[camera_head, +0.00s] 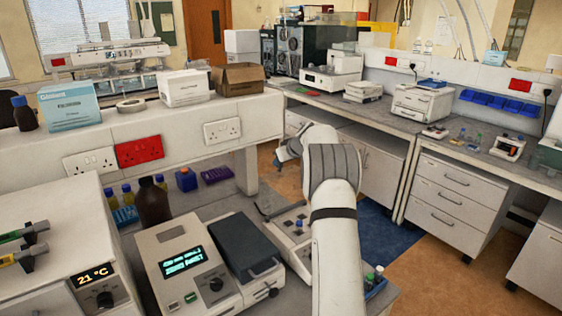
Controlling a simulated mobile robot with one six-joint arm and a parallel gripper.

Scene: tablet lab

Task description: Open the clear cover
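My white arm rises from the lower middle of the head view and bends left at a grey-banded joint. My gripper (284,153) is a small dark shape at its end, in the air above the near bench. Its fingers are too small to tell open from shut, and I see nothing clearly held. I cannot make out a clear cover for certain. A bench instrument (185,266) with a lit display and a dark, closed lid (245,245) stands below left of my gripper. A pale device (290,228) right of it is partly hidden by my arm.
A brown bottle (153,203) stands behind the instrument. A white unit (98,281) reading 21 °C is at the left. A raised shelf with sockets (222,131) runs behind, holding a cardboard box (239,79). Open floor lies to the right.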

